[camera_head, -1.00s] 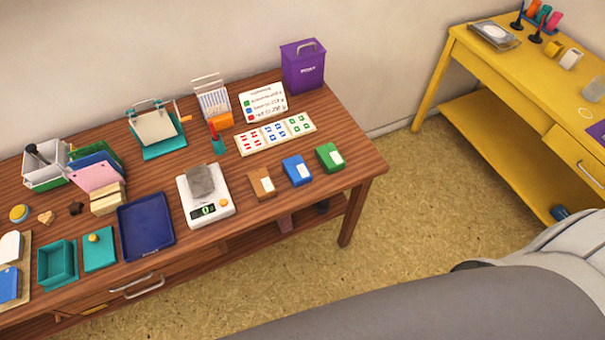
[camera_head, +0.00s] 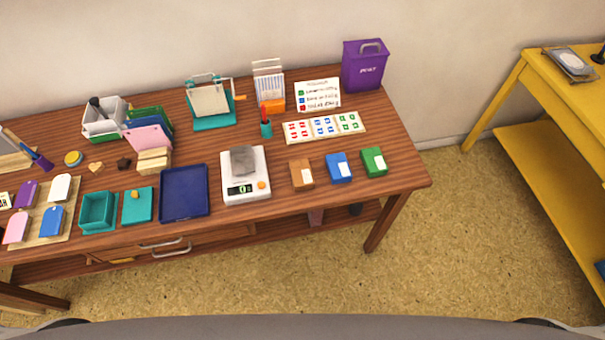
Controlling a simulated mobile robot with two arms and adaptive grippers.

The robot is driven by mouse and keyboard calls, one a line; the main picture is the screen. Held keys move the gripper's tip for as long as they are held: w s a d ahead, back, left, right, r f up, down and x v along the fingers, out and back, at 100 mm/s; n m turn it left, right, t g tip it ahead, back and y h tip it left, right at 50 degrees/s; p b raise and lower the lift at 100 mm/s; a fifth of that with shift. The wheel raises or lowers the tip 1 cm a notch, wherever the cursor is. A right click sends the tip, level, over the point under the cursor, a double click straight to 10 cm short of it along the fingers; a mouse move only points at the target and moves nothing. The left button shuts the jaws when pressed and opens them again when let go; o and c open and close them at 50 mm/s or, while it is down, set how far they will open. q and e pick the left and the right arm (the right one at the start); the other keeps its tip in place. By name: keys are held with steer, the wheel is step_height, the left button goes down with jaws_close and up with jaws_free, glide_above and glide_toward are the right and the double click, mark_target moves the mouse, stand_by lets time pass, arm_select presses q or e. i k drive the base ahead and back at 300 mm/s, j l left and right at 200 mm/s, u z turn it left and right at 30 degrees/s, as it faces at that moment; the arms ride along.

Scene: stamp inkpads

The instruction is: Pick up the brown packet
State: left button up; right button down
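The brown packet (camera_head: 301,174) lies on the wooden table near its front edge, with a white label on its top. It is just right of the white scale (camera_head: 246,187) and left of the blue packet (camera_head: 339,168). The green packet (camera_head: 374,161) lies further right. The packets are apart from one another. A grey block (camera_head: 244,160) rests on the scale. Neither of my grippers shows in the head view.
A dark blue tray (camera_head: 184,192) lies left of the scale. The floor (camera_head: 330,275) in front of the table is clear. A yellow table (camera_head: 530,95) stands at right.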

mark_target(301, 176)
steer(key=j+z, duration=0.1)
steer(key=z, duration=1.4)
steer(key=k+j+z, duration=0.35)
steer(key=k+j, duration=0.25)
steer(key=j, duration=0.15)
